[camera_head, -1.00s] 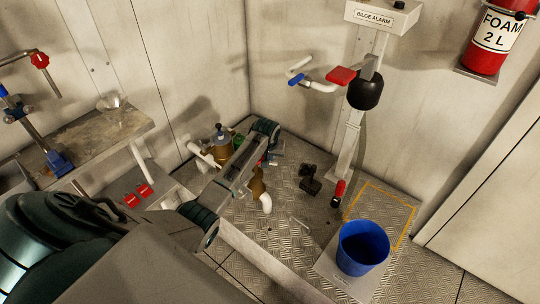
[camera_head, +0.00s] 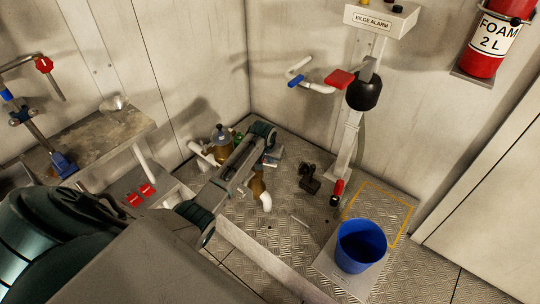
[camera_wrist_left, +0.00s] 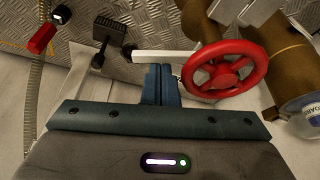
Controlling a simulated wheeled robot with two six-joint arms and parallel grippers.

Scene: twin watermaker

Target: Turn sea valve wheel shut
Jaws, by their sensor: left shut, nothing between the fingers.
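The red valve wheel (camera_wrist_left: 214,92) shows in the left wrist view, right of centre, with its spokes and hub in sight. It sits by a brass valve body (camera_wrist_left: 288,50). In the head view the brass body (camera_head: 257,188) shows beneath my left arm, and the wheel is hidden there. My left gripper (camera_wrist_left: 160,76) is shut and empty. Its fingertips are just left of the wheel's rim in the picture; whether they touch it I cannot tell. In the head view my left gripper (camera_head: 275,153) is over the raised plate. My right gripper is not in view.
A white bar (camera_wrist_left: 165,57) lies across the view beyond my fingertips. A bench (camera_head: 85,140) stands left; a bilge-alarm post (camera_head: 347,150) stands behind.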

